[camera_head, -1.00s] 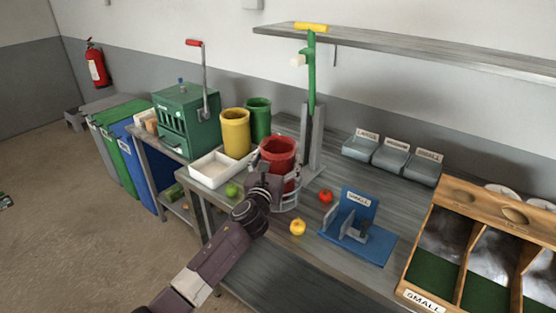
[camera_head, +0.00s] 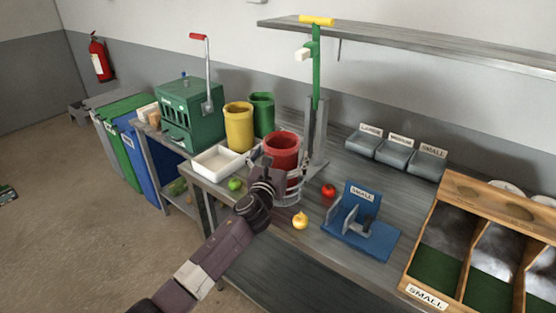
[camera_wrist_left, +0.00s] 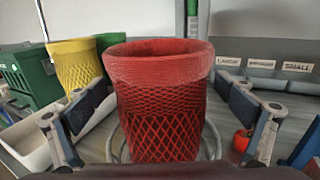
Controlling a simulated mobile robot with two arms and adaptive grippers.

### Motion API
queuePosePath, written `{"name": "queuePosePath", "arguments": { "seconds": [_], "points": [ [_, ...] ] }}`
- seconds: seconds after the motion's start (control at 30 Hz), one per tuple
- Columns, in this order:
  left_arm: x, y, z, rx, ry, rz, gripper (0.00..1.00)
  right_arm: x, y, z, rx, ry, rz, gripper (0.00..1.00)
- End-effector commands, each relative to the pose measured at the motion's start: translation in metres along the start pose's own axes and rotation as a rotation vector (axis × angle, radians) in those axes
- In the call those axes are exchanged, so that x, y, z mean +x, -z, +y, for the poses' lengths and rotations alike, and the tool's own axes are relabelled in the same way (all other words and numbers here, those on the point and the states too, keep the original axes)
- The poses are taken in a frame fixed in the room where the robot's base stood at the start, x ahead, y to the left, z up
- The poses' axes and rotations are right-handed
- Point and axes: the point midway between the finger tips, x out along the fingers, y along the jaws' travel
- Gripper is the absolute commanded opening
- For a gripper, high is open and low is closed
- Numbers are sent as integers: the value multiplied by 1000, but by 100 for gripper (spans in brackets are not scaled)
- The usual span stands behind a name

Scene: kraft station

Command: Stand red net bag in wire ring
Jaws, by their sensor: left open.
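The red net bag (camera_head: 281,150) stands upright, open end up, on the grey bench. In the left wrist view the bag (camera_wrist_left: 160,100) fills the middle, with netting below a solid rim. The wire ring (camera_head: 293,195) shows around its lower part; in the wrist view the wire (camera_wrist_left: 212,140) curves beside the bag's base. My left gripper (camera_head: 268,172) is at the bag's near side. Its open fingers (camera_wrist_left: 160,105) lie to either side of the bag, with visible gaps. The bag's bottom is partly hidden by the gripper. My right gripper is not in view.
A yellow bag (camera_head: 238,128) and a green bag (camera_head: 261,113) stand behind left, by a white tray (camera_head: 218,163). A red tomato (camera_head: 329,190), yellow onion (camera_head: 300,221) and blue "SMALL" fixture (camera_head: 362,225) lie right.

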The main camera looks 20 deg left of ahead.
Motion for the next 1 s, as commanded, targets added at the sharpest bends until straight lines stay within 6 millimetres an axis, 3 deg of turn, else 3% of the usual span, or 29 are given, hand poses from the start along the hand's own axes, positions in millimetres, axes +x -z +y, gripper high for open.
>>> {"name": "queuePosePath", "arguments": {
  "seconds": [0.03,0.17,0.5,0.7,1.0],
  "points": [
    [0,-8,0,-1,0,-2,97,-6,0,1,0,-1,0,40],
    [-16,-3,1,3,0,0,97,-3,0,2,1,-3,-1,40],
    [-79,-2,0,1,1,0,97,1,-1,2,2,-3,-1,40],
    [-108,-3,0,0,1,0,97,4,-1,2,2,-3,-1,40],
    [-120,-4,0,-1,0,-1,97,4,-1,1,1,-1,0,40]
  ]
}}
